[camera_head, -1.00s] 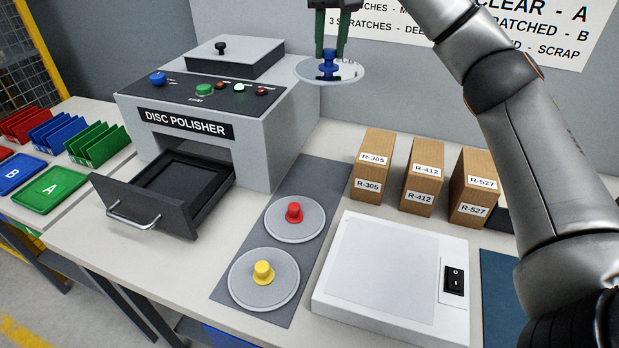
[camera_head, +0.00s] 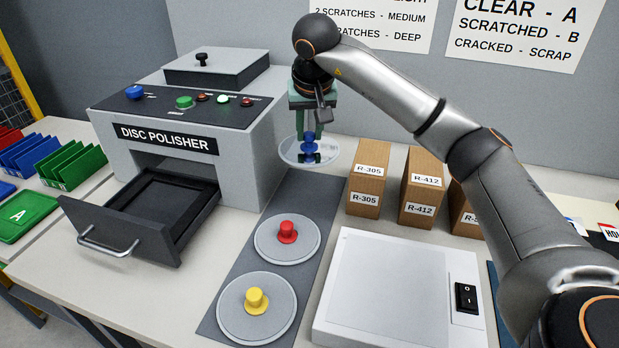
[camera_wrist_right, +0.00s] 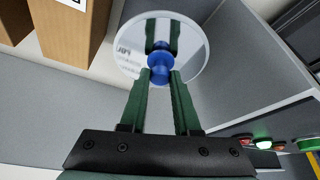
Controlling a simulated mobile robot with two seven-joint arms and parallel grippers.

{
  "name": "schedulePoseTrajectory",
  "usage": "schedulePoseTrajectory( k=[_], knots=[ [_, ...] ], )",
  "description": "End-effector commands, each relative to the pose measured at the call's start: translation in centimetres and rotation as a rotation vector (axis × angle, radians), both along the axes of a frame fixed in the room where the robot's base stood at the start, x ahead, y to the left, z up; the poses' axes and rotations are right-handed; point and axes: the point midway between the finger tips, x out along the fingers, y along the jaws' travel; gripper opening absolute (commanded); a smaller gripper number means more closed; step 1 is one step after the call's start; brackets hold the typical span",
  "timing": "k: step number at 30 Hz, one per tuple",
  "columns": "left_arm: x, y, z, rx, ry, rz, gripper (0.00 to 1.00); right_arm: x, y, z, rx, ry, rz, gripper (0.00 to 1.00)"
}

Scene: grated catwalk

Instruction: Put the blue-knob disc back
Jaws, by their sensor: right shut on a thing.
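My right gripper (camera_head: 309,134) is shut on the blue knob (camera_head: 308,143) of a grey disc (camera_head: 296,153). It holds the disc roughly level in the air, above the far end of the dark grey mat (camera_head: 309,192). In the right wrist view the green fingers (camera_wrist_right: 161,84) close on the blue knob (camera_wrist_right: 159,62), and the shiny disc (camera_wrist_right: 196,50) shows around it. The red-knob disc (camera_head: 266,240) and the yellow-knob disc (camera_head: 240,310) lie on the mat nearer the front. The mat's far end is bare. My left gripper is not in view.
The disc polisher (camera_head: 185,110) stands left of the mat with its drawer (camera_head: 120,215) pulled open. Cardboard boxes (camera_head: 367,175) stand close to the right of the mat's far end. A white light box (camera_head: 395,290) lies at front right.

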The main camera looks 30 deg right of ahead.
Motion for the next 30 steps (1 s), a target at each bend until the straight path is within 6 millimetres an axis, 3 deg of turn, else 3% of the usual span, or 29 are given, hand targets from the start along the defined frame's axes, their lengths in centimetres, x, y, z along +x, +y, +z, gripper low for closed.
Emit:
schedulePoseTrajectory(
  k=[1,3,7,14,21,30],
  knots=[
    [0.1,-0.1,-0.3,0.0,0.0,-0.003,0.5,-0.1,0.0,-1.8,-0.001,0.006,0.001,0.0],
    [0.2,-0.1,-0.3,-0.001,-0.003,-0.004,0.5,-0.1,0.0,-3.4,-0.001,0.004,0.001,0.0],
    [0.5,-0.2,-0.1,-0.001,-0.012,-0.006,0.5,-0.1,0.0,-5.6,0.0,0.002,0.0,0.0],
    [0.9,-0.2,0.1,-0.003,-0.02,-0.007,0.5,0.0,0.0,-7.3,0.0,0.001,0.0,0.0],
    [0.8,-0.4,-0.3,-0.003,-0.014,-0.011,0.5,-0.1,0.0,-10.7,0.001,0.002,0.001,0.0],
    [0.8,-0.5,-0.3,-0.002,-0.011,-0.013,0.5,0.0,0.0,-10.9,0.0,-0.001,0.0,0.0]
  ],
)
